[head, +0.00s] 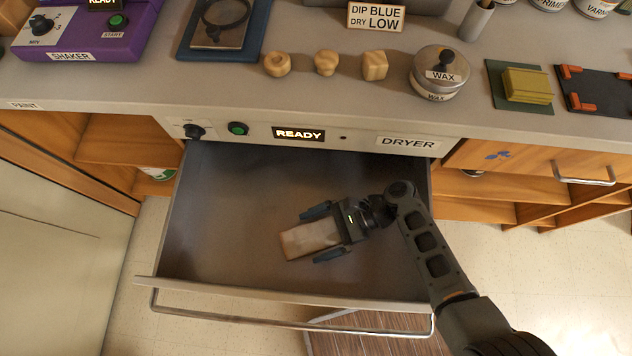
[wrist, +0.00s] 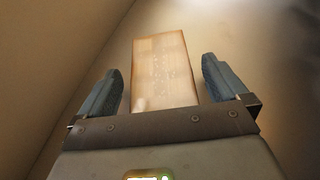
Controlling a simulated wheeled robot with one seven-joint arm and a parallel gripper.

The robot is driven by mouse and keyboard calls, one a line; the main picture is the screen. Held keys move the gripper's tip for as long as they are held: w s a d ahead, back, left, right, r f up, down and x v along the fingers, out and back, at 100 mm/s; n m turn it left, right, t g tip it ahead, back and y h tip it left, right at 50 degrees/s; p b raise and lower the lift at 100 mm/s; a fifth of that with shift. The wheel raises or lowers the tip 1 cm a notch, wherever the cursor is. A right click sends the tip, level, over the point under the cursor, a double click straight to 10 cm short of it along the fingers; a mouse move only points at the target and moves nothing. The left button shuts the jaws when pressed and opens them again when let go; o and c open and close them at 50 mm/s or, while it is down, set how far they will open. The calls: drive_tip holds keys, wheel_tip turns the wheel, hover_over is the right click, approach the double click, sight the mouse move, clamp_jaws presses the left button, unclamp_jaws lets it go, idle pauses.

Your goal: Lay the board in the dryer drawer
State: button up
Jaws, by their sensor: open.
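The dryer drawer (head: 230,220) is pulled open below the counter, with its front panel and bar handle toward me. The board (head: 309,239), a small light-brown wooden piece, is inside the drawer area and appears to lie on the drawer floor. My gripper (head: 318,233) is over the drawer with its two fingers apart, one on each side of the board. In the wrist view the board (wrist: 166,75) lies between the open fingers (wrist: 163,88), with a gap on both sides. The board's near end is partly hidden by my gripper.
The dryer panel above the drawer has a dial (head: 194,132), a green button (head: 238,129) and a lit READY display (head: 299,134). The counter holds wooden knobs (head: 326,62), a wax tin (head: 440,73) and a yellow block (head: 526,85). The drawer's left part is clear.

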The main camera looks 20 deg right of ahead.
drive_tip(key=p+v, duration=0.3)
drive_tip(key=v, duration=0.7)
drive_tip(key=shift+d+r+p, duration=0.15)
drive_tip(key=shift+d+p, duration=0.05)
drive_tip(key=shift+p, duration=0.15)
drive_tip(key=shift+d+r, duration=0.1)
drive_tip(key=shift+d, duration=0.4)
